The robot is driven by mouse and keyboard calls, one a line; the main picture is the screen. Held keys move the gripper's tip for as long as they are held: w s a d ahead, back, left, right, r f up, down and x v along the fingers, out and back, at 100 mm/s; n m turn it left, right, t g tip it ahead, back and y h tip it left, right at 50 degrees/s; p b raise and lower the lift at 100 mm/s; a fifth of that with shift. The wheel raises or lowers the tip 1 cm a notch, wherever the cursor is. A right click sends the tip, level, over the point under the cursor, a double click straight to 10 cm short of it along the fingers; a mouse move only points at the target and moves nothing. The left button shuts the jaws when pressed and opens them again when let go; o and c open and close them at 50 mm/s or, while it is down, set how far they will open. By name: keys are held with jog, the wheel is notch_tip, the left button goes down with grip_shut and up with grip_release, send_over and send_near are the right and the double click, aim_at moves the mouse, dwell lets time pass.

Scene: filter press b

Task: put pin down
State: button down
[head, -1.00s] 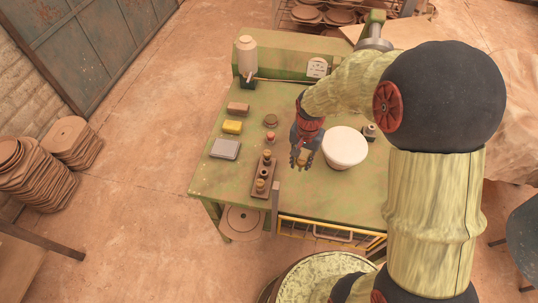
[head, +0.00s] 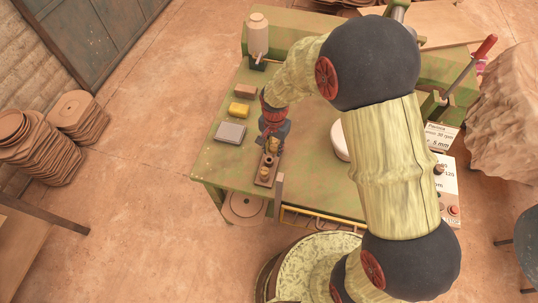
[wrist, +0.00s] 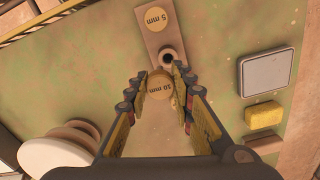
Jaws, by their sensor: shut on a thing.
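My gripper (wrist: 164,84) is shut on a pin (wrist: 159,87) whose round tan top reads "10 mm". In the head view, my gripper (head: 272,146) is over the far end of the brown pin rack (head: 262,184), largely covering that end. In the wrist view, the rack (wrist: 163,37) runs beneath the held pin. A "5 mm" pin (wrist: 154,18) stands at its other end, and a dark round opening with a raised rim (wrist: 168,57) lies between the two. The held pin's lower end is hidden, so I cannot tell whether it touches the rack.
Left of the rack on the green table (head: 210,168) are a grey box (head: 230,132), a yellow sponge (head: 239,109) and a brown block (head: 245,91). The near-left tabletop is clear.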

jog(key=shift+w+a+f, duration=0.1)
jog(key=shift+a+f, duration=0.55)
jog(key=shift+f, duration=0.1)
jog(key=shift+a+f+b, duration=0.2)
jog(key=shift+f+b, duration=0.15)
jog(key=shift+f, duration=1.4)
jog(key=shift+f, duration=0.2)
jog(key=c, duration=1.7)
grip_release()
jog(key=shift+o, duration=0.8)
